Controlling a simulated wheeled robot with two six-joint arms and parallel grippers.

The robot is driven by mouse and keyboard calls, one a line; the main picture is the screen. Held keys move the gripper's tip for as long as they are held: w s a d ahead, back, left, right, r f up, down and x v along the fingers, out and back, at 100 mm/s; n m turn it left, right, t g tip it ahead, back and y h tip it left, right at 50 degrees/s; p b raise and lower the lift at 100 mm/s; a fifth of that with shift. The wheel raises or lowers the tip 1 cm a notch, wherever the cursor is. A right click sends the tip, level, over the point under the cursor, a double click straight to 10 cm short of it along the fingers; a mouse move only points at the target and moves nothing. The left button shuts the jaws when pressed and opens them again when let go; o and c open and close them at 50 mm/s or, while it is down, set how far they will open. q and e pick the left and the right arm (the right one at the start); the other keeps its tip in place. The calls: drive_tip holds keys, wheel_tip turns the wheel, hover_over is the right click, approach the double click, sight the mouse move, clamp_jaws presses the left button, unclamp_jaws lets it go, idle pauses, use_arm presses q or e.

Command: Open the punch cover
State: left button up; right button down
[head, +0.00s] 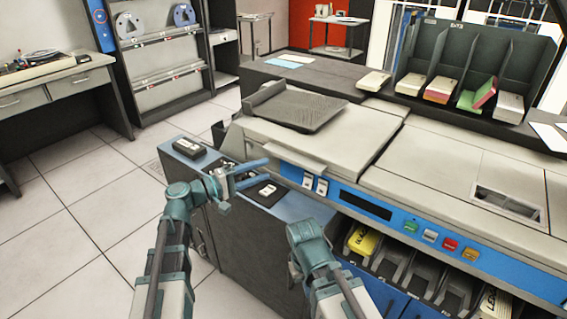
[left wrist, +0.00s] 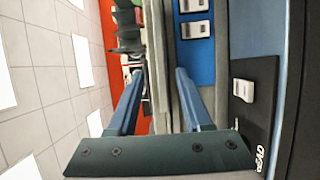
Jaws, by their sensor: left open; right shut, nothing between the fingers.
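The punch is a large beige machine (head: 425,150) with a blue front band. The beige cover (head: 330,138) on its left part carries a dark sloped tray (head: 298,106). A pale lip (head: 283,156) sticks out at the cover's front left edge. My left gripper (head: 268,169) is open and empty just left of this lip. In the left wrist view its fingers (left wrist: 157,105) are spread, with pale edges of the machine showing between and beyond them; I cannot tell any contact. My right arm's wrist shows before the machine's front; its fingers are hidden.
A low blue-topped ledge (head: 222,166) under my left gripper bears black plates with white switches. Coloured buttons (head: 450,243) line the blue band. Card bins (head: 395,268) sit below it, and a card rack (head: 475,65) stands behind. Floor at left is clear.

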sight(289, 161)
use_arm(q)
drive_tip(key=x, duration=0.8)
drive_tip(key=shift+s, duration=0.1)
clamp_jaws()
idle(1.2)
